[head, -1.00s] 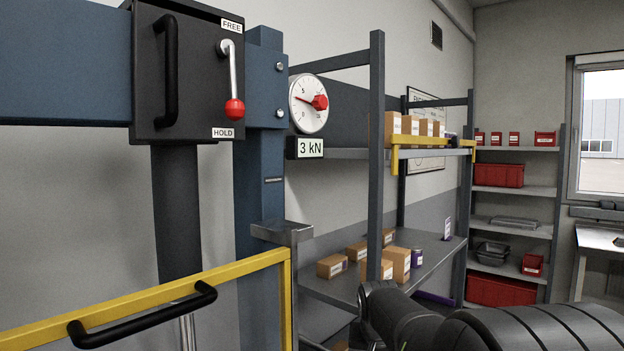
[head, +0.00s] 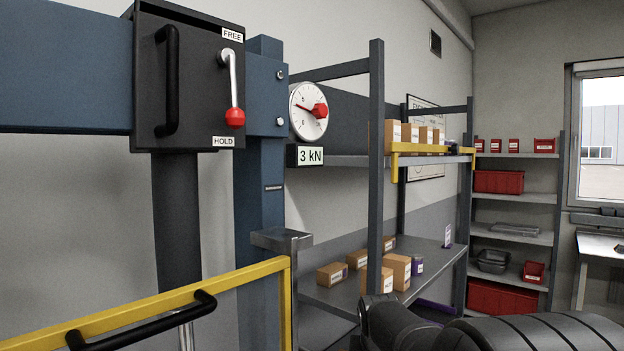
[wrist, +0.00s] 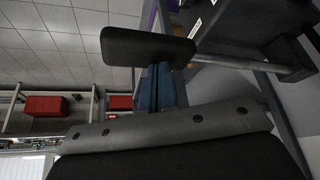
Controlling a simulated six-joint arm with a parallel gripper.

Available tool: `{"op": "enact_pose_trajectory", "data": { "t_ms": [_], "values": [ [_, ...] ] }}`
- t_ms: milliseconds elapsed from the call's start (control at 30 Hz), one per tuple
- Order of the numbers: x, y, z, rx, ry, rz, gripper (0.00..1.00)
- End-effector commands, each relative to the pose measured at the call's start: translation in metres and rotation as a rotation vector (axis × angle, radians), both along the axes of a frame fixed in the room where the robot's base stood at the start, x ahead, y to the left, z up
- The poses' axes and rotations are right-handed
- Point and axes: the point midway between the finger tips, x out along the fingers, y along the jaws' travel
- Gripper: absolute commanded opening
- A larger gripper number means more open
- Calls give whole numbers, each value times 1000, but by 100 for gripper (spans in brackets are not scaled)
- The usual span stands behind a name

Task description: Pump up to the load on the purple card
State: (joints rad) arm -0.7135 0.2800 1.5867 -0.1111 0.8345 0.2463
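The press head (head: 190,80) is a black box with a black grab handle, on a blue frame. A lever with a red knob (head: 235,117) hangs down at the HOLD end, below the FREE label. The round dial (head: 301,124) has a red part on its face, and the readout (head: 310,156) below says 3 kN. A small white card (head: 448,236) stands on the lower shelf; its writing is too small to read. Which card is purple I cannot tell.
A yellow guard rail with a black handle (head: 150,318) crosses the front left. Shelves carry cardboard boxes (head: 397,268) and a purple tin (head: 417,265). Red bins (head: 498,181) stand on the far rack. My dark arm covers the lower right.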

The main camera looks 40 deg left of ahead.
Motion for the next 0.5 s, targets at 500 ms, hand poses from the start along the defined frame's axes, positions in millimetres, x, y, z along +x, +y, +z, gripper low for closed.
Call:
{"op": "enact_pose_trajectory", "data": {
  "t_ms": [500],
  "values": [
    [0, 0, -13, -2, 1, 0, 0]
  ]
}}
